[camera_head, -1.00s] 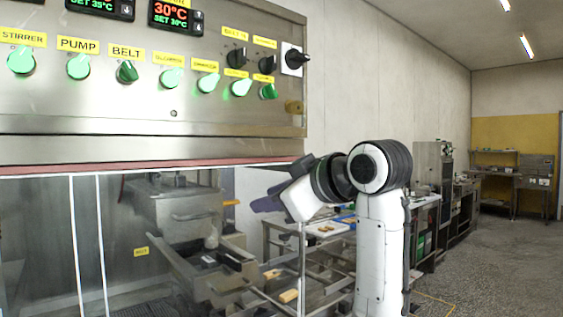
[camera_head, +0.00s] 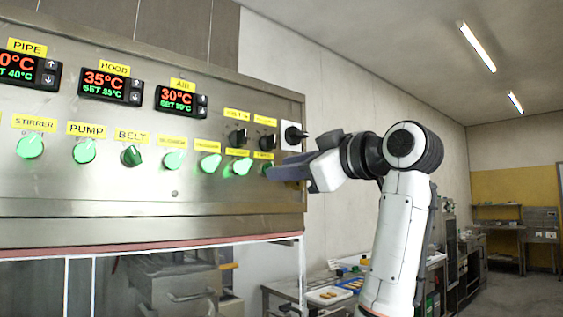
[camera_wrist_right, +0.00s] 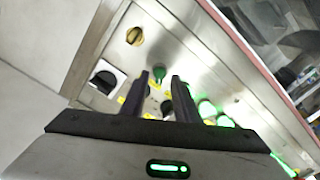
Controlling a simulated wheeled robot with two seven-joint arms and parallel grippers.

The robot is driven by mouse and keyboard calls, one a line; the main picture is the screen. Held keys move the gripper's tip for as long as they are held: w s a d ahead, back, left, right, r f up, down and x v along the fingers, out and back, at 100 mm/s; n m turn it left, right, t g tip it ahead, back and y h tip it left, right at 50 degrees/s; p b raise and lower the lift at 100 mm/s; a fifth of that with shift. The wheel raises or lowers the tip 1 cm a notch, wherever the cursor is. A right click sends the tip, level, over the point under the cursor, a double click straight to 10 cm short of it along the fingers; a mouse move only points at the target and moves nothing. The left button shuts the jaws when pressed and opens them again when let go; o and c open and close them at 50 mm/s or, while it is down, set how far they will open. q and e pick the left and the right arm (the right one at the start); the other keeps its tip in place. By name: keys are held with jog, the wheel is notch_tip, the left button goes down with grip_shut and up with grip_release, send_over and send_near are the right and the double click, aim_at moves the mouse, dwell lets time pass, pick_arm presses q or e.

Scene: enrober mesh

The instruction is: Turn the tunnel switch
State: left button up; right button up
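The steel control panel (camera_head: 90,200) carries a lower row of green-lit rotary switches. The rightmost one (camera_head: 267,167) sits under a small yellow label too blurred to read, so I cannot confirm it is the tunnel switch. My right gripper (camera_head: 272,174) reaches in from the right, its dark fingers at that switch and partly covering it. In the right wrist view the gripper (camera_wrist_right: 160,76) has its two fingers apart, and a dark green knob (camera_wrist_right: 156,90) shows between them. I cannot tell whether the fingers touch it. My left gripper is not in view.
Black knobs (camera_head: 238,138) and a black switch on a white plate (camera_head: 292,135) are just above the fingers. A brass knob (camera_wrist_right: 134,36) shows in the wrist view. A lit green switch (camera_head: 242,166) is close on the left.

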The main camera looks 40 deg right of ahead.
jog(key=shift+w+a, duration=0.1)
jog(key=shift+w, duration=0.85)
jog(key=shift+c, duration=0.4)
grip_shut()
jog(key=shift+m, duration=0.4)
jog(key=m, duration=1.1)
jog(key=shift+m, duration=0.3)
